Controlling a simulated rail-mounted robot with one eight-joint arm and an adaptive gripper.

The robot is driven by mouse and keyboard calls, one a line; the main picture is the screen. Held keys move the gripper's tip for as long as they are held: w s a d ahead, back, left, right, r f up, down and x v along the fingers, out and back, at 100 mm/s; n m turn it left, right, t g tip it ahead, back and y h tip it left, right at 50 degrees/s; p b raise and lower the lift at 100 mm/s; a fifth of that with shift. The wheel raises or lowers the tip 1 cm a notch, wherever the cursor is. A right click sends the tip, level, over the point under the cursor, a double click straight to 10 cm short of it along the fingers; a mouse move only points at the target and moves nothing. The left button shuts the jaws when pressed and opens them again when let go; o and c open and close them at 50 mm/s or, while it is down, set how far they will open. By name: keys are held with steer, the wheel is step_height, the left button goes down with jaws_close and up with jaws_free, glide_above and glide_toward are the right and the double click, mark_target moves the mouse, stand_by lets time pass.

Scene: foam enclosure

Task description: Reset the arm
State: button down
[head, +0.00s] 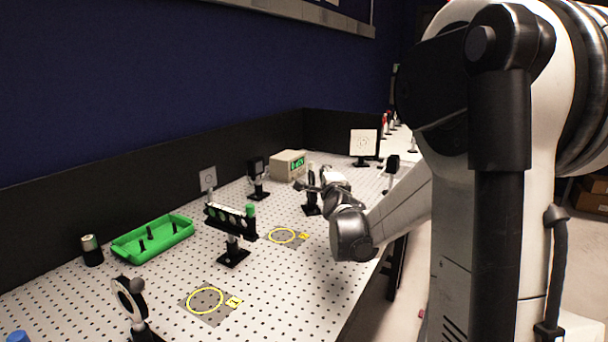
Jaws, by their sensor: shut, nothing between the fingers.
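My arm reaches in from the right over the perforated white table (90,295). Its grey elbow is near the table's front edge, and the wrist is bent toward the back. My gripper (309,188) is at the end of the wrist, small and dark in this view. It is shut, with nothing seen held in it. It is above the middle of the table, near a dark post mount (311,208), and I cannot tell whether they touch.
A black holder with round optics (230,220), green tray (160,236), beige box with green display (288,165) and white square screen (364,142) stand around. Yellow-ringed pads (206,300) lie flat.

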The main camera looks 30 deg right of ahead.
steer(key=s+a+n+g+y, duration=0.25)
steer(key=s+a+n, duration=0.35)
steer(key=a, duration=0.4)
steer(key=s+a+n+g+y, duration=0.1)
steer(key=s+a+n+y, duration=0.4)
steer(key=a, duration=0.5)
steer(key=s+a+f+n+g, duration=0.2)
steer(key=s+a+f+n, duration=0.1)
steer(key=s, duration=0.5)
steer(key=s+a+f+n+g, duration=0.2)
steer(key=s+n, duration=0.3)
steer(key=s, duration=0.3)
steer(key=s+a+f+n+g+p, duration=0.1)
steer(key=s+a+f+n, duration=0.3)
steer(key=s, duration=0.4)
steer(key=shift+s+a+f+n+g+h, duration=0.1)
steer(key=shift+s+a+n+g+h, duration=0.15)
steer(key=shift+s+a+n+g, duration=0.15)
steer(key=shift+w, duration=0.1)
